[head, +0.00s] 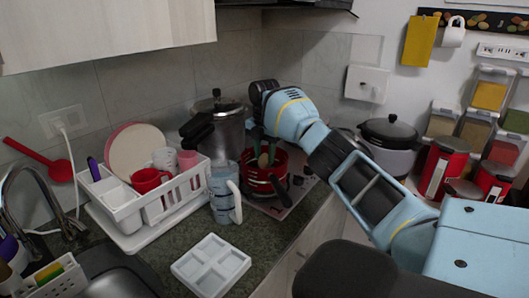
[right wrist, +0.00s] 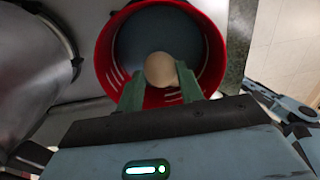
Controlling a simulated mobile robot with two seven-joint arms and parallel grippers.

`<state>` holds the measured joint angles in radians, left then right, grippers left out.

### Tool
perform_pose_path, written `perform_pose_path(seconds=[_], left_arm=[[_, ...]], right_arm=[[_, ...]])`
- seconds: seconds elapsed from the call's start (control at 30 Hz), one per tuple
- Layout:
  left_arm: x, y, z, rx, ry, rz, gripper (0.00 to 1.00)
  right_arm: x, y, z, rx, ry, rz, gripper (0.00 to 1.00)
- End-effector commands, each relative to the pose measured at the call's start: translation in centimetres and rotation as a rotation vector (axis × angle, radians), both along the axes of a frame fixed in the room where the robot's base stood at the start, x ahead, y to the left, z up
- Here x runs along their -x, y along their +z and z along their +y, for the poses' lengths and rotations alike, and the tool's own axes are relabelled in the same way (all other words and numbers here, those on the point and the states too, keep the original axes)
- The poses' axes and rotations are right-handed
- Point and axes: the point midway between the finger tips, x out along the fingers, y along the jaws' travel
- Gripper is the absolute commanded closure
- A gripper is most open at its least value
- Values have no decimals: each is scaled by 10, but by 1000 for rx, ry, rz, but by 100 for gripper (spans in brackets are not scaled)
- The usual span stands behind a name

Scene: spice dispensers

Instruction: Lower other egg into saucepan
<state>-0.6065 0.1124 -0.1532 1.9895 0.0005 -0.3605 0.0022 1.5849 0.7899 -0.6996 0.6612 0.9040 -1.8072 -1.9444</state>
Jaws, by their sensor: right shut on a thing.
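The red saucepan (head: 253,182) stands on the stove at the back, beside the white-and-blue mug, and its dark handle points to the front right. In the right wrist view, the saucepan (right wrist: 104,62) opens toward the camera with a dark grey inside. My right gripper (head: 264,155) is over the saucepan, pointing down. Its green fingertips (right wrist: 160,82) are shut on a pale round egg (right wrist: 159,68), which shows against the saucepan's opening. I cannot tell whether the egg touches the bottom. No other egg can be made out. My left gripper is not in view.
A metal pressure cooker (head: 228,132) stands close behind the saucepan, left of my gripper. A patterned mug (head: 221,195) stands just left of the saucepan. A white dish rack (head: 125,205) and an egg tray (head: 211,266) are on the counter. A lidded cooker (head: 388,143) stands to the right.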

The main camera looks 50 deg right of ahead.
Motion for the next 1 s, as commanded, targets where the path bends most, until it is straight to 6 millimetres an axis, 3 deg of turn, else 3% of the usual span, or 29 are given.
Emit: perform_pose_path(seconds=[0.8, 0.83, 1.0], left_arm=[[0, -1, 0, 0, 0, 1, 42], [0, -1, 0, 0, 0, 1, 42], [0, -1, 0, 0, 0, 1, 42]], right_arm=[[0, -8, 0, 0, 0, 0, 86], [0, -8, 0, 0, 0, 0, 62], [0, -8, 0, 0, 0, 0, 40]])
